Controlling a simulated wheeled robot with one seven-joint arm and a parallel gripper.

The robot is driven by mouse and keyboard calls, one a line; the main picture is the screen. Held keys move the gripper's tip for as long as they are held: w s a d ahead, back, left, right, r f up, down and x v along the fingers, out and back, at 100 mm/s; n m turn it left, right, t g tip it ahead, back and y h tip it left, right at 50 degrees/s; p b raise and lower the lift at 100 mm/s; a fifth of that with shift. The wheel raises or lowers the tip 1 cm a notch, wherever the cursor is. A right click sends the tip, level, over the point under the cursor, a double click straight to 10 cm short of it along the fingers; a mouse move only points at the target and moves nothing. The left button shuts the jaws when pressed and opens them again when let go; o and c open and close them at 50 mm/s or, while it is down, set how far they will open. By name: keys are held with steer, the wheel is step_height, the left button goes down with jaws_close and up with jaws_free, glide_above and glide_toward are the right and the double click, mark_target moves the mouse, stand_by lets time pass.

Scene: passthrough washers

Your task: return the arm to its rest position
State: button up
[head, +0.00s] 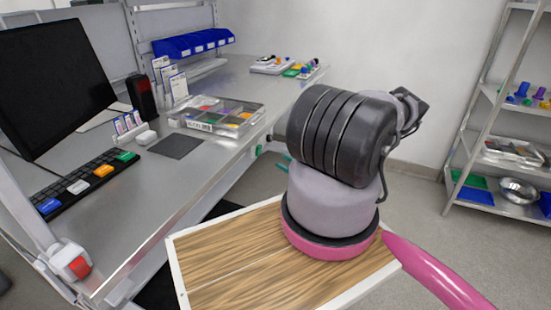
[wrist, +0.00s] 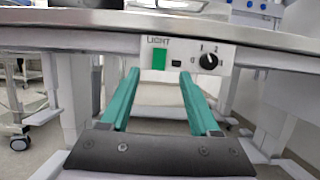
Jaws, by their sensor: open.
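My arm is folded in the middle of the head view, above a wooden board with a pale rim (head: 225,262). Its dark and grey links hide most of my gripper there; only bits of the green fingers show at the left of the arm. In the wrist view my gripper (wrist: 158,95) has two green fingers set wide apart, with nothing between them. Beyond the fingers is the bench's front edge with a light panel (wrist: 183,57), which has a green switch and a black dial. I see no gap closed between fingers and panel.
A metal workbench (head: 235,85) runs along the left with a monitor (head: 55,80), a keyboard (head: 90,180), a compartment tray (head: 217,115) and blue bins (head: 193,42). A shelf rack (head: 490,110) stands at the right. Grey floor is clear between bench and rack.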

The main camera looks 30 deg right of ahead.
steer(key=shift+s+d+f, duration=0.2)
steer(key=shift+s+d, duration=0.15)
steer(key=shift+s, duration=0.1)
steer(key=a+r+n+g+h, duration=0.1)
steer(key=a+r+n+g, duration=0.4)
steer(key=r, duration=0.5)
steer(key=a+r+n+g+h, duration=0.1)
steer(key=a+r+n+g, duration=0.45)
steer(key=r, duration=0.55)
steer(key=a+r+n+g+h, duration=0.2)
steer(key=r+n+g, duration=0.5)
steer(key=r, duration=0.3)
steer(key=s+a+r+n+t+h, duration=0.3)
steer(key=s+a+r, duration=0.1)
steer(key=s+r, duration=0.5)
steer(key=s+a+r+n+t+h, duration=0.3)
steer(key=s+r, duration=0.6)
steer(key=r, duration=0.4)
steer(key=shift+s+a+n+t+h, duration=0.35)
steer(key=shift+a+t+h, duration=0.4)
steer(key=shift+a, duration=0.5)
